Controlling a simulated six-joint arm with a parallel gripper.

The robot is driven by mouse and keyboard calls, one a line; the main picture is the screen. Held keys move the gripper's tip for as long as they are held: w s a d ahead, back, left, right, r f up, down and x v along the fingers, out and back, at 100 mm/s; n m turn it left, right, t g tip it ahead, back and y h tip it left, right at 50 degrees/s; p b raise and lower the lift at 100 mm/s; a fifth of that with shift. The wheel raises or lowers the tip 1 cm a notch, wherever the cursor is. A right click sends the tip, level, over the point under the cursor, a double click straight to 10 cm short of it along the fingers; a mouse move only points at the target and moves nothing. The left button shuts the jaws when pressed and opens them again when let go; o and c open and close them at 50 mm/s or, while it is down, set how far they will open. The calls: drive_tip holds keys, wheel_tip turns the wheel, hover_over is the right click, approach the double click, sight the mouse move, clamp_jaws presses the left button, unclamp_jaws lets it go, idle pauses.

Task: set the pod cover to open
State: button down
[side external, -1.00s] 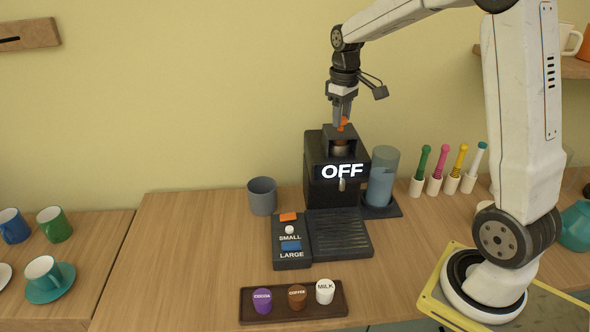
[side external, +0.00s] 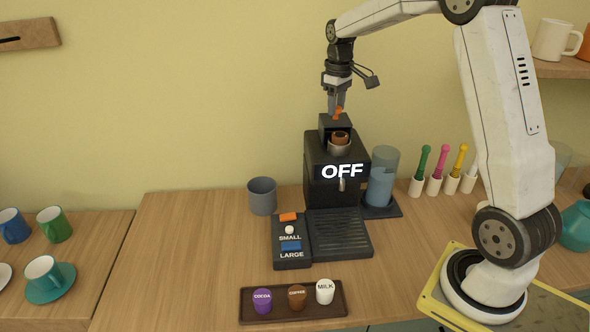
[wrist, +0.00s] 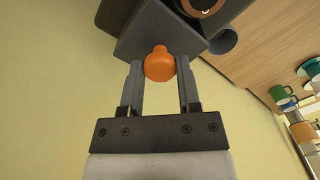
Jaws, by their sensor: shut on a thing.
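The black coffee machine (side external: 322,178) stands against the wall with OFF on its display. Its dark pod cover (side external: 334,122) is tilted up at the top back, and the round brown pod opening (side external: 339,138) shows in front of it. My gripper (side external: 337,110) is shut on the orange knob of the cover. In the wrist view, the orange knob (wrist: 159,64) sits between the two fingers of my gripper (wrist: 160,75), with the cover (wrist: 160,35) just beyond it.
A tray (side external: 247,309) with cocoa, coffee and milk pods lies at the front. A button panel (side external: 291,263) and a grey cup (side external: 262,196) are left of the machine. A water tank (side external: 382,178) and several colored-handled tools (side external: 442,165) stand to its right.

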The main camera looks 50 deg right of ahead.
drive_tip(key=shift+w+d+r, duration=0.1)
drive_tip(key=shift+w+d, duration=0.75)
drive_tip(key=shift+w, duration=0.1)
drive_tip(key=c, duration=0.5)
unclamp_jaws()
drive_tip(key=shift+d, duration=0.1)
drive_tip(key=shift+o, duration=1.1)
wheel_tip(320, 180, up, 8)
drive_tip(key=shift+f, duration=0.2)
